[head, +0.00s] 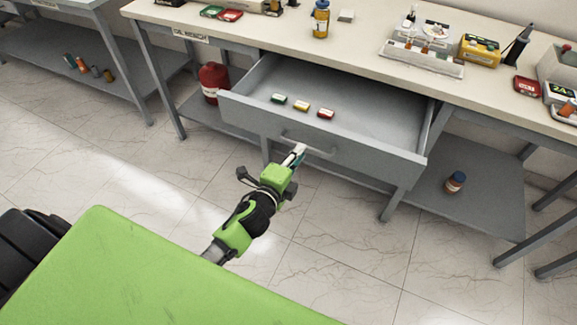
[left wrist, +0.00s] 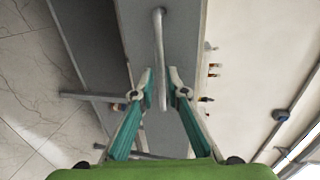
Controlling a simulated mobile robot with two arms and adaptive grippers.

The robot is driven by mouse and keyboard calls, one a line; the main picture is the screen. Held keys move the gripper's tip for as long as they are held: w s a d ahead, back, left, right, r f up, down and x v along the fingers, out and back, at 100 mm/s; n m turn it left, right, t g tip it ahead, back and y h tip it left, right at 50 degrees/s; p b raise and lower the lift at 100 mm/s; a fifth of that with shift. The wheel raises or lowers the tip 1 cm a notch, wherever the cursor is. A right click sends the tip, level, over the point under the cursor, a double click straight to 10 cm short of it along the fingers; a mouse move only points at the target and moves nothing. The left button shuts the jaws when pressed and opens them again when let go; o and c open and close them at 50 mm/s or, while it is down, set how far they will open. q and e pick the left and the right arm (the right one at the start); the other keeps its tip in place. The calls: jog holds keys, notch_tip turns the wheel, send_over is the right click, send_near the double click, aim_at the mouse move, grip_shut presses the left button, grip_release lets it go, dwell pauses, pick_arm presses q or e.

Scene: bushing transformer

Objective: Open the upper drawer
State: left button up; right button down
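The upper drawer (head: 345,152) of the workbench is grey and stands pulled well out. Its bar handle (head: 318,152) is on the front panel. My right gripper is not in view.
Green, yellow and red small boxes (head: 302,106) lie in the drawer. A yellow bottle (head: 320,19) and a tray (head: 422,58) stand on the bench top. A red container (head: 213,83) and a small bottle (head: 455,182) stand on the lower shelf. The floor before the bench is clear.

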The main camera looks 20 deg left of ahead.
pick_arm(q)
jog(key=v, duration=0.7)
jog(key=shift+s, duration=0.4)
jog(key=shift+r, duration=0.1)
jog(key=s+a+f+n+g, duration=0.1)
jog(key=s+f+n+g, duration=0.4)
jog(key=f, duration=1)
jog(key=s+a+f+n+g, duration=0.15)
jog(key=s+f, duration=0.55)
jog(key=f, duration=0.8)
jog(key=s+f+n+g, duration=0.2)
jog(key=s+f, duration=0.4)
jog(key=s, duration=0.4)
jog(key=s+f+n+g, duration=0.3)
jog(key=s+f+n, duration=0.1)
jog(key=s, duration=0.6)
jog(key=s+f+n+g, duration=0.3)
jog(key=s+f, duration=0.4)
jog(key=s, duration=0.3)
jog(key=shift+f+y, duration=0.3)
